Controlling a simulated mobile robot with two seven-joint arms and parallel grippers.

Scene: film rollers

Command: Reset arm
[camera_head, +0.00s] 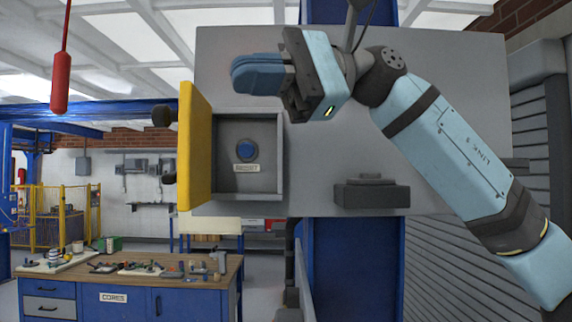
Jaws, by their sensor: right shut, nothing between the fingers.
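My right arm comes in from the right, and its gripper (262,75) is shut and empty. It is raised in front of the top of the grey panel (440,60), above and to the right of an open recessed box (278,165). A blue round button (247,150) sits inside the box, with a small label (246,168) below it that seems to read RESET. The box's yellow door (195,150) stands swung open at its left side. The gripper is apart from the door and the button. My left gripper is not in view.
A dark grey block (372,196) juts from the panel at lower right. A red cylinder (60,85) hangs at upper left. A blue workbench labelled CORES (114,297), with several small parts on top, stands at lower left. Space left of the door is open.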

